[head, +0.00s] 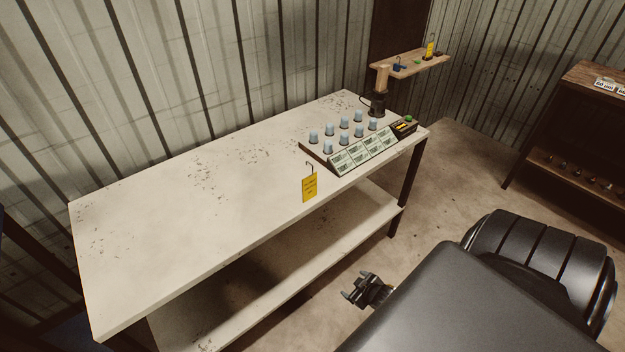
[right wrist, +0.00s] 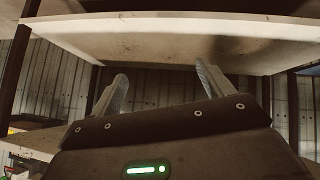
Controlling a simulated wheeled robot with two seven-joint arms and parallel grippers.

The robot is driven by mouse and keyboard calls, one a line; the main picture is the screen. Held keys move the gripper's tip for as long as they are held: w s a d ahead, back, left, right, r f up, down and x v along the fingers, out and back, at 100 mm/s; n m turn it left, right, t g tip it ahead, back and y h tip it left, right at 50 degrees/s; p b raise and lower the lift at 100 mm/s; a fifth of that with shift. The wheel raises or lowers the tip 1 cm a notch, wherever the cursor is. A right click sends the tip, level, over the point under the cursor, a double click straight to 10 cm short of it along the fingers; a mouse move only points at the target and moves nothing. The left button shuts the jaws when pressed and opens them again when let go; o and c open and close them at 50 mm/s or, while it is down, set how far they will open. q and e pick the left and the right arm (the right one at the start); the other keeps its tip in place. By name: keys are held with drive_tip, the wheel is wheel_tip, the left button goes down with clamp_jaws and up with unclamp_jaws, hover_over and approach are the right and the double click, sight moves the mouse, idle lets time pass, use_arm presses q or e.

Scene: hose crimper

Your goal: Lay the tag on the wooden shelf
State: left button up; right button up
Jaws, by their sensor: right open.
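A yellow tag (head: 310,187) with a thin dark hook at its top is at the front edge of the pale workbench, left of the rack. Whether it hangs or stands there is unclear. A small wooden shelf (head: 408,67) is at the back right, above the bench's far end. It bears a second yellow tag-like piece (head: 430,49) and a small blue item (head: 398,64). My right gripper (head: 354,285) is open and empty, in front of the bench, below and right of the tag. The right wrist view shows its spread fingers (right wrist: 161,78) with nothing between them.
The workbench (head: 180,220) is bare on its left half and has a lower shelf (head: 290,270). A rack (head: 312,149) of blue-grey cylinders with labelled cards, a dark machine (head: 378,103) and a small box (head: 404,128) fill its right end. A dark cabinet (head: 565,135) stands right.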

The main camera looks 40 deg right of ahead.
drive_tip(key=w+d+r+t, duration=0.1)
drive_tip(key=w+r+t, duration=0.1)
drive_tip(key=w+r, duration=0.5)
drive_tip(key=w+d+r+t, duration=0.2)
drive_tip(key=w+r, duration=0.2)
drive_tip(key=r, duration=0.6)
drive_tip(key=m+t+y, duration=0.2)
drive_tip(key=t, duration=0.3)
approach(310, 178)
drive_tip(key=w, duration=0.1)
drive_tip(key=w+p, duration=0.2)
drive_tip(key=w, duration=0.4)
drive_tip(key=shift+f, duration=0.2)
drive_tip(key=shift+w+r, duration=0.1)
drive_tip(key=shift+w, duration=0.05)
drive_tip(key=w+p, duration=0.1)
drive_tip(key=w, duration=0.3)
drive_tip(key=shift+w+p, duration=0.4)
drive_tip(key=c, duration=1.1)
drive_tip(key=shift+c, duration=0.2)
